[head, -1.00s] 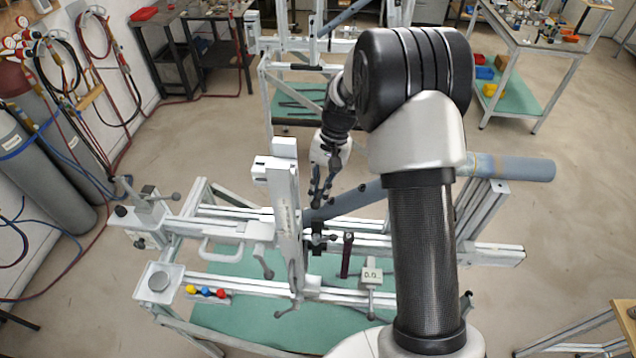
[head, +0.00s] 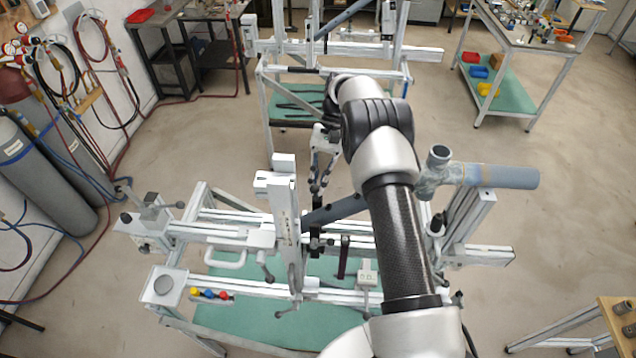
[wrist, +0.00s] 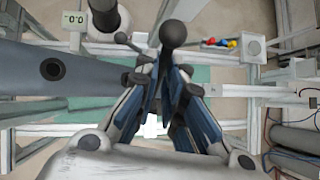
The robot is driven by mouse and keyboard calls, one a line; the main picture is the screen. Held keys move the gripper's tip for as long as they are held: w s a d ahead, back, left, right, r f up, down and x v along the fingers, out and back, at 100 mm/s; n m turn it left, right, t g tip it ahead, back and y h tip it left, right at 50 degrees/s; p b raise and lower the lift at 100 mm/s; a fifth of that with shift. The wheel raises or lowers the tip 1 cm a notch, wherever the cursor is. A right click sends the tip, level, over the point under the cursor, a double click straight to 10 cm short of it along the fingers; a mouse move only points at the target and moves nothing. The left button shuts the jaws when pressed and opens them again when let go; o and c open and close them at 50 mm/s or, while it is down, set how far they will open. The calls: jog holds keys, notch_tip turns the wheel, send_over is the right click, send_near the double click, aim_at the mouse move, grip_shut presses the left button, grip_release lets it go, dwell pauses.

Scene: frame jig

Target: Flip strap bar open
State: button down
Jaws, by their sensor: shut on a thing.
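A black ball knob (wrist: 173,35) shows just beyond the fingertips. The exact contact is hidden by the fingers. A blue-grey tube (head: 338,209) lies in the jig beside the gripper and fills the left of the wrist view (wrist: 60,72).
A branched pipe end (head: 500,176) sticks out at the right of the jig. Clamp handles (head: 345,255) stand on the rails. Gas cylinders (head: 45,175) are on the left, and a second frame (head: 330,70) stands behind. Open floor lies to the right.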

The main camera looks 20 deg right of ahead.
dwell(0.3)
jog(key=c, duration=1.7)
grip_release()
notch_tip(320, 180, up, 10)
